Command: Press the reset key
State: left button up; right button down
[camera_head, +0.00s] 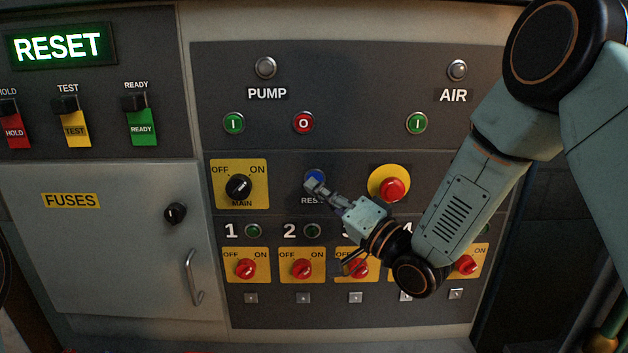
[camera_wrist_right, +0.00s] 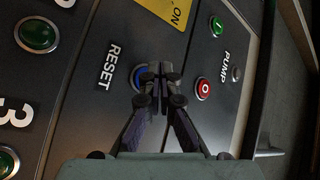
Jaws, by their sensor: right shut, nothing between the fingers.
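The reset key is a round blue button (camera_head: 316,176) in a metal ring on the dark panel, with the partly hidden label RESET below it. In the right wrist view the blue button (camera_wrist_right: 137,77) shows beside the fingertips, partly covered by them. My right gripper (camera_head: 312,184) is shut and empty, its tips over the lower part of the button. In the right wrist view the closed fingertips (camera_wrist_right: 159,76) overlap the button's edge; I cannot tell whether they touch it. My left gripper is not in view.
A red mushroom button (camera_head: 393,189) on a yellow disc is right of the reset key. The MAIN rotary switch (camera_head: 239,187) is to its left, the red PUMP button (camera_head: 303,123) above. Red rotary switches (camera_head: 302,268) line the row below. A fuse door (camera_head: 110,245) is at left.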

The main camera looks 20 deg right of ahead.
jog(key=shift+w, duration=0.1)
jog(key=shift+w+d, duration=0.15)
jog(key=shift+d, duration=0.1)
jog(key=shift+w+a, duration=0.1)
jog(key=shift+w, duration=0.35)
dwell(1.0)
jog(key=shift+s+a, duration=0.1)
jog(key=shift+s, duration=0.7)
jog(key=s, duration=0.2)
jog(key=s+a, duration=0.1)
jog(key=s, duration=0.1)
jog(key=shift+s+a, duration=0.2)
jog(key=shift+s, duration=0.2)
